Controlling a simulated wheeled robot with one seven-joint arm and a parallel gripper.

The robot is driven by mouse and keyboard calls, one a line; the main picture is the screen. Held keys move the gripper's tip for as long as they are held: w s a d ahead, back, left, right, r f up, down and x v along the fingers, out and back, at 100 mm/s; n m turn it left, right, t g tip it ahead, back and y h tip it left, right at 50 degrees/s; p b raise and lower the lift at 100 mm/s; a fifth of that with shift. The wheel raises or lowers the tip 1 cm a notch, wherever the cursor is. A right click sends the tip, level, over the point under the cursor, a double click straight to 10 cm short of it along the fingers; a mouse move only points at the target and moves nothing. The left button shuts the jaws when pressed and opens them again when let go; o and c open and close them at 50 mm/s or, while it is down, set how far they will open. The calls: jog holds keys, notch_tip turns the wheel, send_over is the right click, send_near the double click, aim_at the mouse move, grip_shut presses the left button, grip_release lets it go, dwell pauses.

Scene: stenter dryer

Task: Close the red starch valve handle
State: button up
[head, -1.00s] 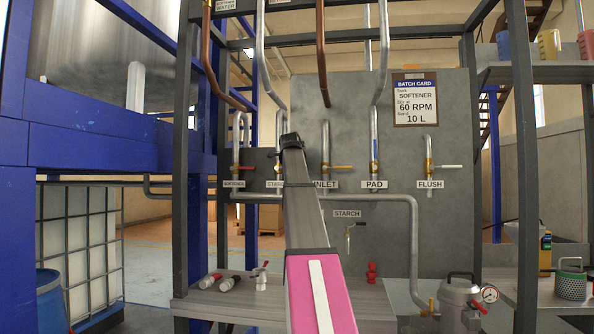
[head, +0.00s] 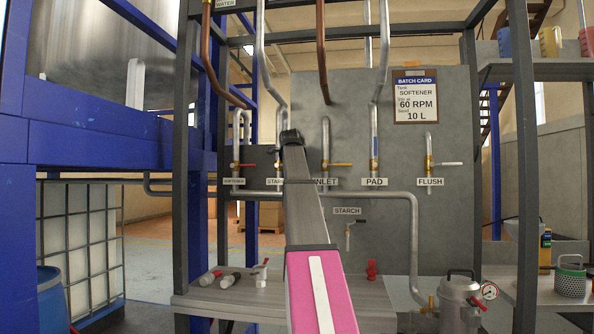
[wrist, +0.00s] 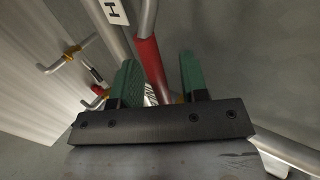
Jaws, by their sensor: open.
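The red starch valve handle (wrist: 148,58) shows in the wrist view as a red bar along a metal pipe. It passes between the two green fingers of my gripper (wrist: 158,64). The fingers are apart, one on each side of it; I cannot tell whether either touches it. The lower end of the handle is hidden behind the gripper body. In the head view, a partly covered "STAR..." label (head: 274,184) shows beside my arm, which hides the handle and the gripper there.
A red-handled softener valve (head: 244,165) is left of my arm. The inlet valve (head: 338,164) has an orange handle; the flush valve (head: 447,163) has a pale one. A lower starch tap (head: 350,230) hangs below. A metal pot (head: 459,300) stands at right.

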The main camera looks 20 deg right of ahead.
jog(key=v, duration=1)
jog(key=shift+a, duration=0.1)
